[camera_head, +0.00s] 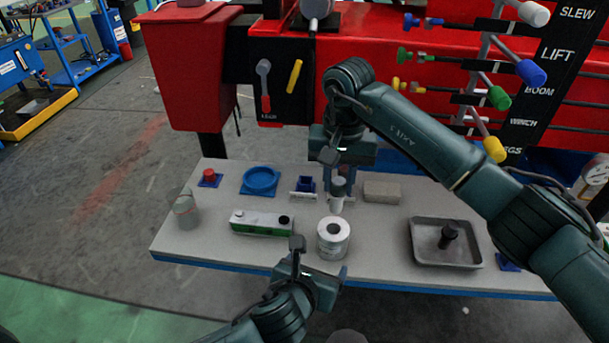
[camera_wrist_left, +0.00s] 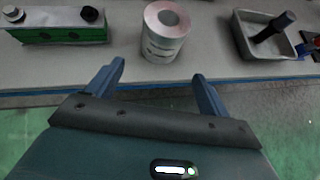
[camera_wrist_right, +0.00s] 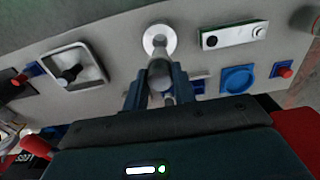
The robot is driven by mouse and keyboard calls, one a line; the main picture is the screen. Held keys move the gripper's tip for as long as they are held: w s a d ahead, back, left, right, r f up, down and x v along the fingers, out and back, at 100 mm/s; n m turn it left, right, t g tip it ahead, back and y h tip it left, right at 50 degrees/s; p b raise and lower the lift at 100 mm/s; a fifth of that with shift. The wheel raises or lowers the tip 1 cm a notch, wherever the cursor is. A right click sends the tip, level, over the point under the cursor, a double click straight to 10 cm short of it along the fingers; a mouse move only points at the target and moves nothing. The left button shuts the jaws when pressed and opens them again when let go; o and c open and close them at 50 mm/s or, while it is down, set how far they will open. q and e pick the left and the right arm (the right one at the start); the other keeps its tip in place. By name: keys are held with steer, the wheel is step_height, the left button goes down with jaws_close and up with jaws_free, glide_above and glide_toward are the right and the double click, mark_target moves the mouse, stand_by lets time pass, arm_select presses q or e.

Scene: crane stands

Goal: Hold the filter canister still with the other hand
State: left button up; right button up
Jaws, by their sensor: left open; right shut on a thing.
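The filter canister (camera_head: 333,231) is a white cylinder with a pale ring top and dark central hole, upright near the table's front edge. It also shows in the left wrist view (camera_wrist_left: 166,42) and partly in the right wrist view (camera_wrist_right: 159,36). My left gripper (camera_head: 320,260) is open and empty in front of the canister, its fingers spread and apart from it in the left wrist view (camera_wrist_left: 158,72). My right gripper (camera_head: 338,184) is shut on a grey cylindrical thing (camera_head: 337,203) just behind the canister. Whether that thing touches the canister is unclear.
A green and white block (camera_head: 262,223) lies left of the canister. A grey tray (camera_head: 424,253) with a black part stands right. A blue ring dish (camera_head: 260,181), a tan block (camera_head: 382,191) and a clear jar (camera_head: 186,212) are also on the table. Red machinery rises behind.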

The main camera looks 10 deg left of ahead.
mark_target(327, 252)
arm_select(q)
steer(key=shift+x, duration=4.35)
steer(key=c, duration=1.1)
